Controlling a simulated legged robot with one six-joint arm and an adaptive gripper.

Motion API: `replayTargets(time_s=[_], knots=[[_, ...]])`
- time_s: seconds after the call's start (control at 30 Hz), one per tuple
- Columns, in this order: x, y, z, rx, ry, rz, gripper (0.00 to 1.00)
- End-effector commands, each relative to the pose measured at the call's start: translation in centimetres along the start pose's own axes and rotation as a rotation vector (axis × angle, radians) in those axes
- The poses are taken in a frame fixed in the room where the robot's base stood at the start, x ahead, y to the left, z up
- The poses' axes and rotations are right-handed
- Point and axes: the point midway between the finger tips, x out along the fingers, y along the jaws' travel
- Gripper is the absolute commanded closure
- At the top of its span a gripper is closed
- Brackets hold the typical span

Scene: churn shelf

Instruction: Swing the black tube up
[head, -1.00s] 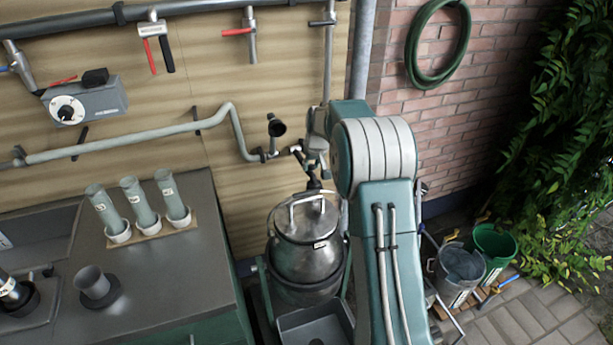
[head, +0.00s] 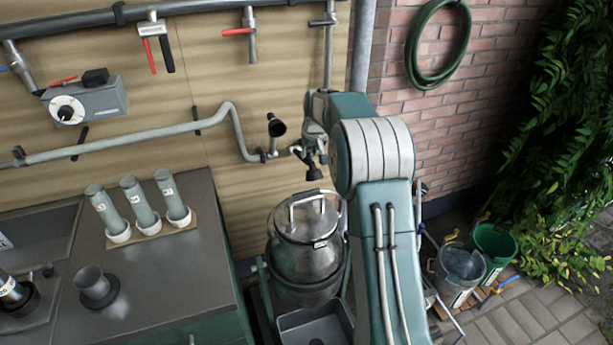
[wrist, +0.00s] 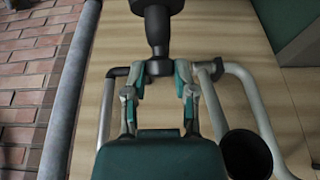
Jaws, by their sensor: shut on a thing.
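The black tube (head: 313,171) hangs down from the fitting at the right end of the grey-green wall pipe, above the metal churn's lid. In the wrist view the tube (wrist: 157,28) reaches from a dark joint to the top edge, where it widens. My gripper (head: 312,151) is at the tube's upper end. In the wrist view its two fingers (wrist: 158,72) are closed in on either side of the joint. My arm hides part of the fitting in the head view.
A dark upturned cup (head: 276,127) stands on the pipe just left of my gripper; it also shows in the wrist view (wrist: 247,153). The lidded churn (head: 306,255) stands below. A grey downpipe (head: 361,55) runs up the wall at right.

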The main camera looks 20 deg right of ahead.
Motion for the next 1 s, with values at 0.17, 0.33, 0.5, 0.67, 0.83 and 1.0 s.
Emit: replayTargets(time_s=[0.17, 0.33, 0.5, 0.67, 0.83, 1.0], knots=[[-0.6, -0.1, -0.7, 0.0, 0.004, 0.0, 0.91], [-0.7, -0.1, -0.7, 0.0, 0.003, 0.0, 0.92], [-0.7, 0.0, -0.8, 0.0, 0.003, 0.0, 0.92], [-1.1, 0.0, -1.6, 0.001, 0.005, 0.0, 0.91], [-1.6, -0.1, -2.4, 0.001, 0.004, 0.0, 0.92], [-2.1, 0.0, -3.3, 0.001, 0.004, -0.001, 0.92]])
